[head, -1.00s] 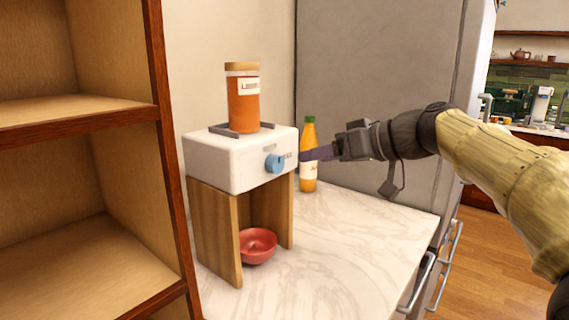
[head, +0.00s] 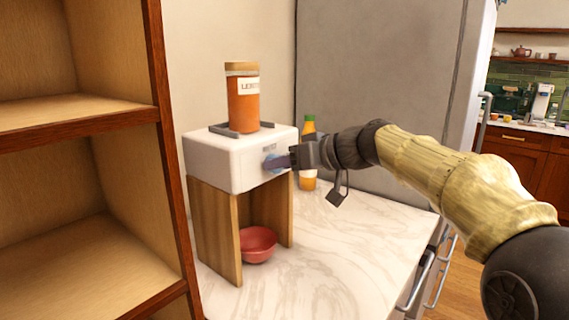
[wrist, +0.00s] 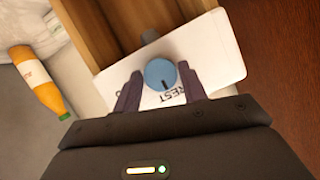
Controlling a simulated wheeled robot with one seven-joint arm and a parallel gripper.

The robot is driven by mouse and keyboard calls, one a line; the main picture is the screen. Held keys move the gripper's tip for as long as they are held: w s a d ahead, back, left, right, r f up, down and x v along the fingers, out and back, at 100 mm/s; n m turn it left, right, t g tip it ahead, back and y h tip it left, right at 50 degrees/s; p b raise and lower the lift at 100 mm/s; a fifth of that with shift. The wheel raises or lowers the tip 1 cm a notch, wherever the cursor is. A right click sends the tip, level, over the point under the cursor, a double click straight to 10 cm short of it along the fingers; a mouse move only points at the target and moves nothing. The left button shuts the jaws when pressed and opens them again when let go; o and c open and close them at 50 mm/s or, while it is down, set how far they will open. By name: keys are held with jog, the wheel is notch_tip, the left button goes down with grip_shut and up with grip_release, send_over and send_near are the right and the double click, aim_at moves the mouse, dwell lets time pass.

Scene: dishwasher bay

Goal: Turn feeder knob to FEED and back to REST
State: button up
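The feeder (head: 225,165) is a white box on wooden side panels, standing on the marble counter. Its blue round knob (wrist: 160,74) shows in the wrist view with a dark pointer mark directed toward the word REST on the white face. In the head view the knob (head: 270,163) is partly hidden by my gripper (head: 280,161). My gripper (wrist: 160,92) is open, with one finger on each side of the knob; small gaps seem to show, and I cannot tell whether either finger touches it. A jar of orange contents (head: 243,103) stands on the feeder's top.
A red bowl (head: 257,244) sits under the feeder. An orange bottle with a green cap (head: 308,180) stands behind my gripper; it also shows in the wrist view (wrist: 38,80). A wooden shelf unit (head: 165,190) is close at left. The counter front (head: 340,260) is clear.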

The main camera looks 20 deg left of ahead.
jog(key=c, duration=0.6)
jog(key=shift+o, duration=0.2)
jog(key=m+g+y+b, duration=0.1)
jog(key=m+y, duration=0.1)
jog(key=m, duration=0.2)
jog(key=m+g+y+b, duration=0.1)
jog(key=m+y, duration=0.1)
jog(key=m, duration=0.3)
jog(key=f+m+g+y+b, duration=0.1)
jog(key=m+y, duration=0.1)
jog(key=m, duration=0.3)
jog(key=shift+w+d+b, duration=0.1)
jog(key=shift+w+b, duration=0.15)
jog(key=shift+b, duration=0.15)
jog(key=shift+m, duration=0.3)
jog(key=o, duration=1)
